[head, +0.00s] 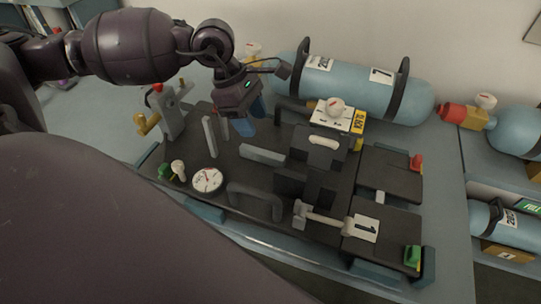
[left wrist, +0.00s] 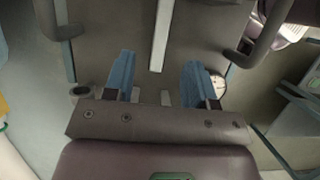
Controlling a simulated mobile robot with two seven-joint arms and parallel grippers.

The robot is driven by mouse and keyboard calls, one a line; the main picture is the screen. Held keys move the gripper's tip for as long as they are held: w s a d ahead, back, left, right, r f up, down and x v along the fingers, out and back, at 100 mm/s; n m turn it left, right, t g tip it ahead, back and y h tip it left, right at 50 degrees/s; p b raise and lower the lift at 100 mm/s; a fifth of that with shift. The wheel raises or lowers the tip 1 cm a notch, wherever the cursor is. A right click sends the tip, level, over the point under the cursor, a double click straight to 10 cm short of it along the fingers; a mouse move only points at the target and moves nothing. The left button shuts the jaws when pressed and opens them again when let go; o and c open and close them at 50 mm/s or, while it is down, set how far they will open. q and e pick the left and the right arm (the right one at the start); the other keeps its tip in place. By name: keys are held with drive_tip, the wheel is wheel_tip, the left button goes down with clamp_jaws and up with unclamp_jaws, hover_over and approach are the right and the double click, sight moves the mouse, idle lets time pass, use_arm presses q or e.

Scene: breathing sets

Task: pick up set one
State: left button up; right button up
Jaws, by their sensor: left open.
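Set one is a dark flat frame (head: 330,185) lying on a grey-blue bench, with a large pale blue cylinder (head: 345,85) marked 1 along its far side. A white tag with a 1 (head: 365,228) sits near its front right. A dark loop handle (head: 256,200) stands at its front edge and a pale bar (head: 262,155) lies near its middle. My left gripper (head: 248,114) is open and empty above the frame's far left part. In the left wrist view, its blue fingers (left wrist: 159,70) point at the dark frame, with a pale bar (left wrist: 162,35) ahead between them.
A round gauge (head: 207,180) and small green and white knobs sit on the frame's left part. A lever fitting with a brass knob (head: 147,123) stands at its far left. Other blue cylinders (head: 495,217) rest on racks at the right. A shelf stands at the upper left.

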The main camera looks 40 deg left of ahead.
sight(269, 153)
use_arm(q)
drive_tip(key=shift+x, duration=4.25)
drive_tip(key=shift+s, duration=0.15)
drive_tip(key=shift+c, duration=0.3)
clamp_jaws()
drive_tip(key=shift+r, duration=0.15)
